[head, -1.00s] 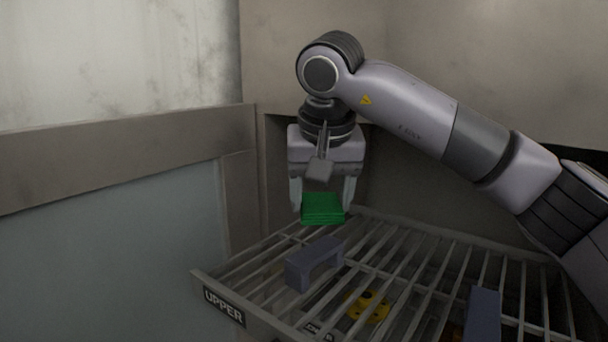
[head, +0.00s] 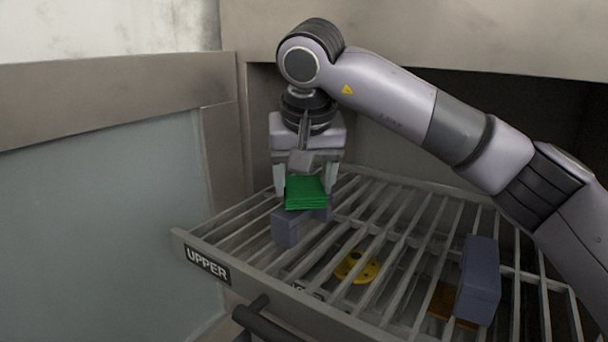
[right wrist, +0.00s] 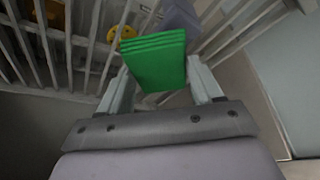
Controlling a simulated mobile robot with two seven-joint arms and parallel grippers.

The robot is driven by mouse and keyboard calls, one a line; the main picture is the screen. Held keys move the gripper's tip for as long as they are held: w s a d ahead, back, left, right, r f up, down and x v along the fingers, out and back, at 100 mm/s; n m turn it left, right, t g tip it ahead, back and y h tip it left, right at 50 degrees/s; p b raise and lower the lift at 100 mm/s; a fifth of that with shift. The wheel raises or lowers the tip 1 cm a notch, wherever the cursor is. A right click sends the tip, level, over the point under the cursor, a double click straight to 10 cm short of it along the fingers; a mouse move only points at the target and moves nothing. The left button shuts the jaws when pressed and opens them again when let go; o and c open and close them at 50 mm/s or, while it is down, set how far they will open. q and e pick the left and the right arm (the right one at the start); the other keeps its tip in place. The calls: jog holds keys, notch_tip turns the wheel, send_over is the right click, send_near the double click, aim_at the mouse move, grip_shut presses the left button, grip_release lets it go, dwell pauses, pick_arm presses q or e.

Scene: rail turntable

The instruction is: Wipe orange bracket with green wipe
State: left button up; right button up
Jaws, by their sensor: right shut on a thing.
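The green wipe (head: 305,192) is a folded pad. My right gripper (head: 306,180) is shut on it, just above the upper rack, and it also shows between the fingers in the right wrist view (right wrist: 158,60). An orange-brown part (head: 440,301), perhaps the orange bracket, lies below the rack bars at the lower right, partly hidden by bars and a grey-blue block. An orange patch (right wrist: 49,13) shows through the bars in the right wrist view. The wipe is well to the left of the orange part in the head view. My left gripper is not in view.
A grey-blue bracket (head: 286,228) sits on the upper rack (head: 262,264), partly hidden by the wipe; whether they touch is unclear. Another grey-blue block (head: 479,279) stands at right. A yellow flanged part (head: 357,267) lies below the bars. A wall is at left.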

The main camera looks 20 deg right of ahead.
jog(key=shift+f, duration=0.7)
dwell(0.8)
